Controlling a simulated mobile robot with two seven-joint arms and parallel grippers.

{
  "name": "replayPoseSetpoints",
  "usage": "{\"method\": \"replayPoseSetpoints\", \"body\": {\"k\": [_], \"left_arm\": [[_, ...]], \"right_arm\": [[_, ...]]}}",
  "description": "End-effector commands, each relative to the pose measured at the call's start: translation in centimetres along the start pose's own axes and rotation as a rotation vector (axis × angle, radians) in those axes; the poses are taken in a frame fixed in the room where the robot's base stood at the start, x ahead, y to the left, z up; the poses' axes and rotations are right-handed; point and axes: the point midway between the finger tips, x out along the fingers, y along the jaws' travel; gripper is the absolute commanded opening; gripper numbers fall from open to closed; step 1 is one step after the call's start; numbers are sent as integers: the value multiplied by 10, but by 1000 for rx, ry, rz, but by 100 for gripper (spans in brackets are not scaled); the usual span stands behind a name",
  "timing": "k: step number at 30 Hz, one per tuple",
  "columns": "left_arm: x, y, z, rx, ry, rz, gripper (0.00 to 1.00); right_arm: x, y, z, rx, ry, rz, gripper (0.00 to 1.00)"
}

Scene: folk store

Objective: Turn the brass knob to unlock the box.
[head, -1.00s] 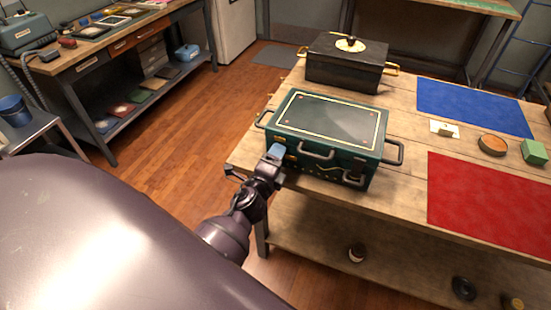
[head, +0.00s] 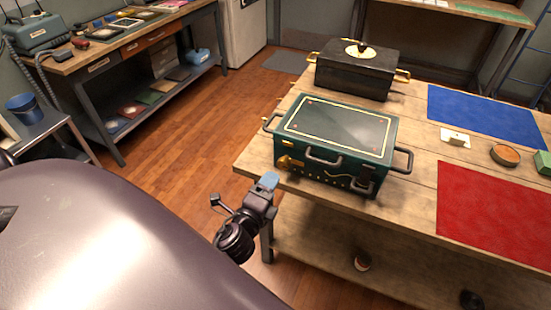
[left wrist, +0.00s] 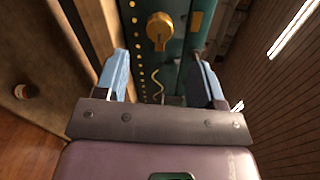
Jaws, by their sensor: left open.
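The dark green box (head: 335,130) stands closed on the wooden table, with a yellow-lined lid and grey handles. Its brass knob (head: 288,162) is on the left part of the front face. In the left wrist view the knob (left wrist: 160,28) shows ahead, beyond the fingertips and roughly centred between them. My left gripper (head: 243,190) is open and empty, with blue fingertips, off the table's front left corner and apart from the box. It also shows in the left wrist view (left wrist: 158,56). My right gripper is not in view.
A black box (head: 350,75) with brass handles stands behind the green one. A blue mat (head: 480,112), a red mat (head: 495,205), a round dish (head: 505,154) and a green block (head: 543,160) lie to the right. The wooden floor (head: 200,140) left of the table is clear.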

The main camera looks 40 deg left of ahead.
Motion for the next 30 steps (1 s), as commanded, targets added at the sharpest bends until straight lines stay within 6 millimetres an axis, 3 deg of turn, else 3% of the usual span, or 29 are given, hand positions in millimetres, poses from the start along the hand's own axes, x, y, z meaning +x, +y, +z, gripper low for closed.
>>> {"method": "replayPoseSetpoints", "body": {"k": [7, 30], "left_arm": [[-16, 0, 0, 0, -1, 0, 63], [-16, 0, 0, 1, 0, -1, 63]], "right_arm": [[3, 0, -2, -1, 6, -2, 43], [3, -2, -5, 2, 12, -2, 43]]}}
